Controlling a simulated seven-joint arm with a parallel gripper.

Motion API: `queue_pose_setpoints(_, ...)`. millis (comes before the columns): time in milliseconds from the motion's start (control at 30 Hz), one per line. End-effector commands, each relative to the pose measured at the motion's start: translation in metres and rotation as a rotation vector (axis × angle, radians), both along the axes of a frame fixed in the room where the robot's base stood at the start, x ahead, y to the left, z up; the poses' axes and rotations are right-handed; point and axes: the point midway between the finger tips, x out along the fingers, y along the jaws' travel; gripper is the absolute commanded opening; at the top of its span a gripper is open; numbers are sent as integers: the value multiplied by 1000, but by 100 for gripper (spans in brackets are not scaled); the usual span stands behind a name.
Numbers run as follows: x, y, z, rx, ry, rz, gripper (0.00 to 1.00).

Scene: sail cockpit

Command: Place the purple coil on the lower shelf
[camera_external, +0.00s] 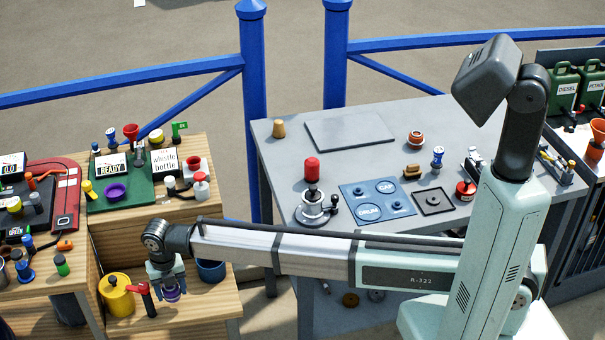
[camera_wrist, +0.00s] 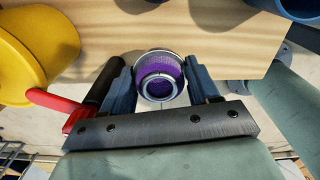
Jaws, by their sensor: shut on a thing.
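The purple coil (camera_wrist: 158,78) is a short round roll with a pale rim and a ring in its middle. My gripper (camera_wrist: 158,84) is shut on it, one finger on each side, in the wrist view. In the external view my gripper (camera_external: 168,284) points down over the front part of the lower wooden shelf (camera_external: 212,306), and the purple coil (camera_external: 171,294) shows at its fingertips. In the wrist view the shelf (camera_wrist: 150,28) lies beyond the coil, and its front edge passes behind the coil. I cannot tell whether the coil touches the shelf.
A yellow pot (camera_external: 117,296) and a red-handled tool (camera_external: 145,298) stand left of my gripper, the tool very close. A blue bowl (camera_external: 211,270) stands to the right. The upper wooden shelf (camera_external: 190,206) above holds several small items. Bare wood shows at the shelf's right front.

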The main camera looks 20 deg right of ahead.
Motion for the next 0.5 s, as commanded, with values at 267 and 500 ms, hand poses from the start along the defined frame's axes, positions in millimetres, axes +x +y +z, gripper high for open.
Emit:
queue_pose_setpoints(267,0,0,-22,-1,1,0,25)
queue_pose_setpoints(500,0,0,-39,0,0,0,25)
